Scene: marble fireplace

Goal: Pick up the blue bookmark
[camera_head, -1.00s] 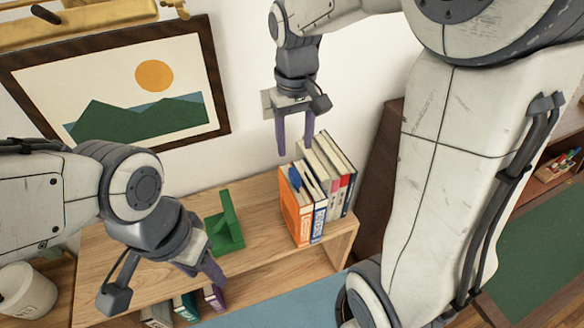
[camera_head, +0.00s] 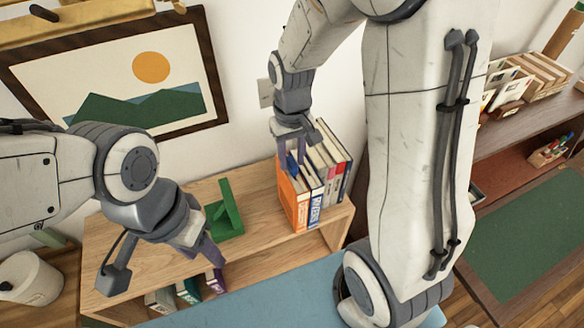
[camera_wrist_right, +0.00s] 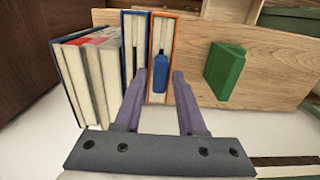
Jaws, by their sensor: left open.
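The blue bookmark (camera_wrist_right: 159,72) sticks up from the top of an orange-and-white book (camera_wrist_right: 160,45) on the wooden shelf. In the head view the bookmark (camera_head: 293,168) is partly hidden by my right gripper (camera_head: 291,160). My right gripper (camera_wrist_right: 158,78) is open, pointing down over the books. In the right wrist view its purple fingers appear on either side of the bookmark, with gaps showing; I see no contact. My left gripper (camera_head: 213,256) is open and empty near the shelf's front edge, left of the books.
A row of upright books (camera_head: 335,165) stands right of the orange book, beside a blue-and-white book (camera_wrist_right: 134,45). A green bookend (camera_head: 226,210) stands to their left. The wooden shelf (camera_head: 160,270) has more books below. A white pot (camera_head: 30,275) is at far left.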

